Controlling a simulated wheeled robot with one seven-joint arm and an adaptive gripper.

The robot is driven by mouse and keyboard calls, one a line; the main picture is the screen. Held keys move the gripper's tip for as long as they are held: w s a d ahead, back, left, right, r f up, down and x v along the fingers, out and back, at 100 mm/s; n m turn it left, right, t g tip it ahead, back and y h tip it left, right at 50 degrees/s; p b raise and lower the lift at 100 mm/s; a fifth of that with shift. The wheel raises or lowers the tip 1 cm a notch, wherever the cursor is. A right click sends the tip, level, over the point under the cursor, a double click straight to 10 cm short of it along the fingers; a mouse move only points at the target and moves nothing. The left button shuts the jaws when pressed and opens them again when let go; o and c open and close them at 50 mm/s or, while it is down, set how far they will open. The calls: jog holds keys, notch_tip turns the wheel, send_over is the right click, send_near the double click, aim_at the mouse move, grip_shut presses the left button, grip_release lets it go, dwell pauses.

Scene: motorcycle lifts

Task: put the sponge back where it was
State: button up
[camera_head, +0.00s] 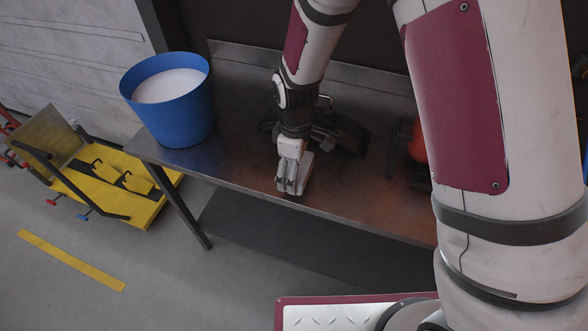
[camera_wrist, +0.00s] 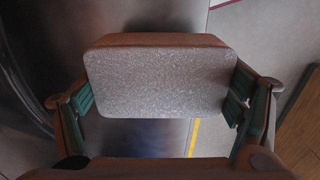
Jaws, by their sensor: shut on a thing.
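My gripper (camera_head: 291,186) is over the metal bench (camera_head: 235,165), close to its front edge, pointing down. In the wrist view, a block-shaped sponge (camera_wrist: 160,82) with a speckled grey face and brownish sides sits between my two green-padded fingers. My gripper (camera_wrist: 160,105) is shut on it, with a finger on each short side. In the head view my fingers mostly hide the sponge, and I cannot tell whether it touches the bench top.
A blue bucket (camera_head: 180,120) with white contents stands at the bench's left end. A dark object (camera_head: 345,133) lies behind my gripper, and a red object (camera_head: 417,143) stands to the right. A yellow motorcycle lift (camera_head: 100,187) is on the floor at left. Bare bench lies between bucket and gripper.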

jog(key=shift+w+a+f, duration=0.1)
jog(key=shift+w, duration=0.95)
jog(key=shift+w+f, duration=0.1)
jog(key=shift+f, duration=0.05)
jog(key=shift+f+p, duration=0.45)
jog(key=shift+f, duration=1.15)
jog(key=o, duration=1)
jog(key=shift+f, duration=0.15)
jog(key=shift+c, duration=0.2)
